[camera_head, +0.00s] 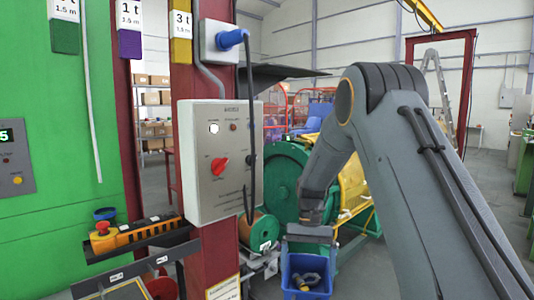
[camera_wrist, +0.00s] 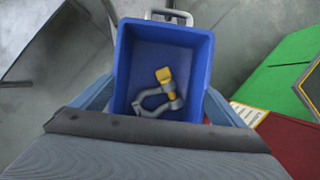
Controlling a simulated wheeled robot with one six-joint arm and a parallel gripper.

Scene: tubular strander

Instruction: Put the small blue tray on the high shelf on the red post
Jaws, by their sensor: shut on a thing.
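The small blue tray (camera_head: 306,277) hangs low in front of the green machinery, right of the red post (camera_head: 215,258). My gripper (camera_head: 309,234) is above it and shut on it. In the wrist view the blue tray (camera_wrist: 124,70) is open side up, with a grey shackle (camera_wrist: 160,98) with a yellow part inside. A pale handle (camera_wrist: 168,15) shows at its far edge. The dark high shelf (camera_head: 283,71) sticks out to the right near the top of the red post, well above the tray. Its top is seen nearly edge-on.
A grey control box (camera_head: 222,160) with a red knob is on the post below the shelf. A blue plug (camera_head: 231,39) and its hanging cable are beside the shelf. Lower dark shelves (camera_head: 140,245) at left hold an orange pendant (camera_head: 132,235).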

